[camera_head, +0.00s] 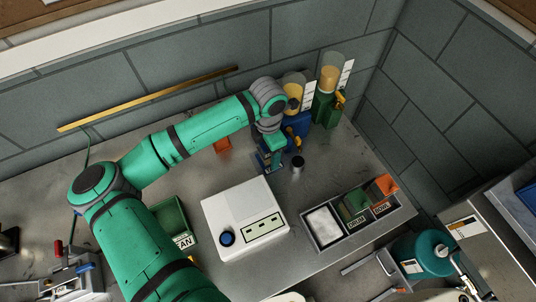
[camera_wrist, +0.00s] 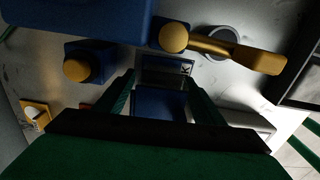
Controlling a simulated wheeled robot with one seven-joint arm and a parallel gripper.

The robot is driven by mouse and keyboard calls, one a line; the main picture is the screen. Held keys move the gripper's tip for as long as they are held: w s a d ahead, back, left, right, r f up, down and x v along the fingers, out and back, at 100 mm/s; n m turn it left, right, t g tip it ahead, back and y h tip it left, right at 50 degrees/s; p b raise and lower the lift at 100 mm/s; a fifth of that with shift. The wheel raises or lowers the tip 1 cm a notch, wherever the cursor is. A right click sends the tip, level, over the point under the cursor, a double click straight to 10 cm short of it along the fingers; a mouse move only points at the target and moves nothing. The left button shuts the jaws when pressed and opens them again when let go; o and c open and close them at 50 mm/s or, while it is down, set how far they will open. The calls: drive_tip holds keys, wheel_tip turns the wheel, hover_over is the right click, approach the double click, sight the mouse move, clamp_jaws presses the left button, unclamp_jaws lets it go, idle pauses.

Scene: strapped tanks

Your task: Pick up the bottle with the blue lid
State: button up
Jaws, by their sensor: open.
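My gripper (camera_head: 270,164) is low over the metal bench, in front of the blue-based tank, with its fingers pointing down. In the wrist view my gripper (camera_wrist: 161,88) is open, with one dark green finger on each side of a blue block-like top (camera_wrist: 160,104). This looks like the blue lid of the bottle, but the body below is hidden. A dark panel with a pale label ending in "K" (camera_wrist: 185,69) shows just beyond it. I cannot tell whether the fingers touch it. In the head view my gripper and wrist mostly hide this spot.
A blue-based tank (camera_head: 302,122) with a yellow tap and a green-based tank (camera_head: 325,108) stand by the wall. A dark-topped cup (camera_head: 297,164) stands close right of my gripper. A white box (camera_head: 245,212) with a blue button and a divided tray (camera_head: 338,242) are nearer.

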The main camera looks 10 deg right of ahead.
drive_tip(key=shift+c, duration=0.5)
drive_tip(key=c, duration=1.3)
drive_tip(key=shift+r, duration=0.15)
